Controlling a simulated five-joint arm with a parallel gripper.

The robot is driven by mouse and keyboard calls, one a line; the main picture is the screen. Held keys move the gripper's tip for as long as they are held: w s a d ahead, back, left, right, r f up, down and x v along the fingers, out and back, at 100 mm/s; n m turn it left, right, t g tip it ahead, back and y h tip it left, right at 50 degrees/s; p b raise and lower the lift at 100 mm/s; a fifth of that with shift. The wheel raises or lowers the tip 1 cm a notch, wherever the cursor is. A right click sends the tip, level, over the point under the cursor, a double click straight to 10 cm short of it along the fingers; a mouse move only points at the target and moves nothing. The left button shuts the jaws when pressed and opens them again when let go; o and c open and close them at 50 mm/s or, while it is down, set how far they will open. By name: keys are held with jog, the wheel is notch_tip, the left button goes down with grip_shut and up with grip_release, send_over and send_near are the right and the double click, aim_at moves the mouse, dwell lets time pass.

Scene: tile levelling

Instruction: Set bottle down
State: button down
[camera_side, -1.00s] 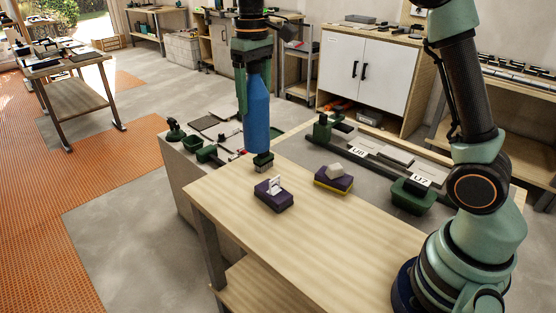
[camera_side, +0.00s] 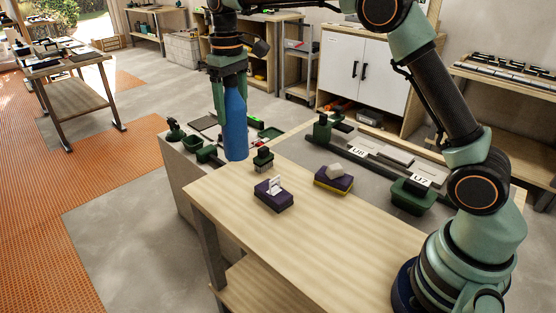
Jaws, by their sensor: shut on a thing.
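A blue bottle (camera_side: 236,125) hangs upright in my gripper (camera_side: 229,85), which is shut on its upper part. The bottle's lower end shows against the far left end of the wooden table (camera_side: 300,228). I cannot tell whether its base touches the tabletop or is a little above it.
A small green brush-like block (camera_side: 263,160) stands just right of the bottle. A dark sponge block with a white piece (camera_side: 274,194) and a yellow-edged block (camera_side: 333,179) lie on the table. The table's front is clear.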

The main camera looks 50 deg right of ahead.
aim_at(237, 157)
notch_tip(237, 157, down, 13)
jog(key=shift+f, duration=0.15)
dwell(0.4)
jog(key=shift+c, duration=1.8)
grip_release()
jog(key=shift+f, duration=0.2)
jog(key=o, duration=0.4)
jog(key=shift+c, duration=0.2)
jog(key=shift+r, duration=0.1)
